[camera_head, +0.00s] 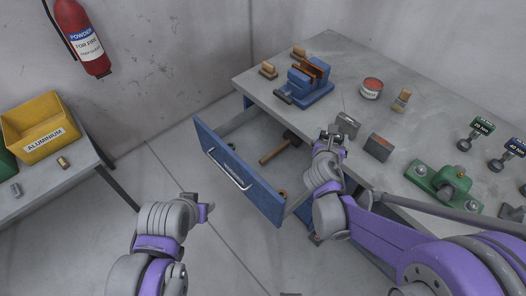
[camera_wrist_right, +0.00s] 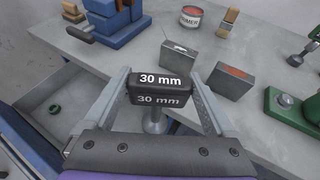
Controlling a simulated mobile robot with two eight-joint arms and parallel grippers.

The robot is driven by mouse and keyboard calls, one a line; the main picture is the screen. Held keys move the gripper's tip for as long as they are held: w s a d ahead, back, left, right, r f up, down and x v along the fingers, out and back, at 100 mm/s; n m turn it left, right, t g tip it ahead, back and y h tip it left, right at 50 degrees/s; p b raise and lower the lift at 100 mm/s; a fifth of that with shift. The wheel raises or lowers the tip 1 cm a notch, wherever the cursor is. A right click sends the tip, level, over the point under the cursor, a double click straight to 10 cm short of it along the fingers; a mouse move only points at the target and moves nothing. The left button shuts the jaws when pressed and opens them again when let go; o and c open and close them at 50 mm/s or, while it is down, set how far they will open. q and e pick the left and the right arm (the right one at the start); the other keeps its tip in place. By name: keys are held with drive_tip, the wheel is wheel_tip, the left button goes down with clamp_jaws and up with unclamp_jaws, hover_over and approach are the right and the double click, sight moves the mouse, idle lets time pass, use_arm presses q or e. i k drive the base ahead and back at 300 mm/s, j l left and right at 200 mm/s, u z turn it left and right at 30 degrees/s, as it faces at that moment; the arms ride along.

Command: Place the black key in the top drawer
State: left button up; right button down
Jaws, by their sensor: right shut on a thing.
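The black key (camera_wrist_right: 158,88), marked 30 mm, is held between the fingers of my right gripper (camera_wrist_right: 160,90), with its round metal shaft pointing down. In the head view my right gripper (camera_head: 331,133) is at the table's front edge, by the right side of the open drawer. The key is hard to make out there. The blue-fronted top drawer (camera_head: 235,172) is pulled out and holds a wooden-handled hammer (camera_head: 278,148) and small round parts. My left gripper (camera_head: 204,207) is left of the drawer front, apart from it; its finger opening is unclear.
The grey workbench (camera_head: 330,95) bears a blue vise (camera_head: 308,82), a tin (camera_head: 371,88), two grey blocks, a green fixture (camera_head: 441,182) and other labelled keys (camera_head: 476,131). A yellow bin (camera_head: 40,126) stands on a left table. The floor between is clear.

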sight(275, 184)
drive_tip(key=i+l+u, duration=0.1)
drive_tip(key=l+u, duration=1.35)
drive_tip(key=k+j, duration=0.05)
